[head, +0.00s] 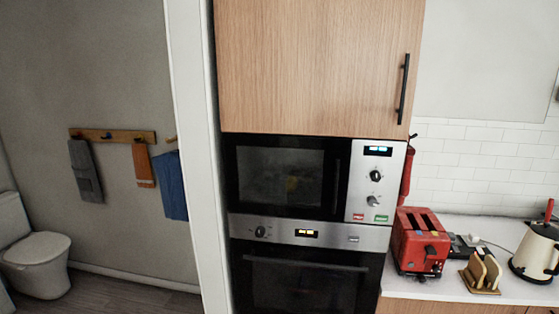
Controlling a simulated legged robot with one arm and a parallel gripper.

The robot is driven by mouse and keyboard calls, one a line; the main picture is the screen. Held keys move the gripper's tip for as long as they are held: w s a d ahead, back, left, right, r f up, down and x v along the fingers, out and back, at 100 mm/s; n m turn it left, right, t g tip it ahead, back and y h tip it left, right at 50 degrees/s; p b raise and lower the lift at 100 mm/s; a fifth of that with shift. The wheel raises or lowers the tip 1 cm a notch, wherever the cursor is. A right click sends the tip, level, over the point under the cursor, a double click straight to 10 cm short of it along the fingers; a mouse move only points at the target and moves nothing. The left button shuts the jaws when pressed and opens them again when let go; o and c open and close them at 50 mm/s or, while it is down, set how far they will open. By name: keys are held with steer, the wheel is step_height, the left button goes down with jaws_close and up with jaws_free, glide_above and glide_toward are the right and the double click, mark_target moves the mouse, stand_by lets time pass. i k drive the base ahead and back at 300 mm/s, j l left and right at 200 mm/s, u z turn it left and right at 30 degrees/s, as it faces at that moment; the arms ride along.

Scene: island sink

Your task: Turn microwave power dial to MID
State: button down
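The microwave (281,177) is built into a tall wooden cabinet, with a dark glass door that is shut. Its silver control panel (364,196) is on the right side, with a lit display at the top. Two round dials sit on the panel, an upper dial (376,175) and a lower dial (374,201). The dial markings are too small to read, so I cannot tell which is the power dial or its setting. A red and a green button lie below the dials. My gripper is not in view.
An oven (305,281) is below the microwave, with its own knob and display. A red toaster (420,243), a rack (481,274) and a kettle (537,251) stand on the white counter (452,292) at right. A white wall edge (199,150) stands left of the cabinet.

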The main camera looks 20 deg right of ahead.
mark_target(372, 201)
steer(key=k+z, duration=0.1)
steer(key=z, duration=0.35)
steer(key=k+l+z, duration=0.1)
steer(key=z, duration=0.35)
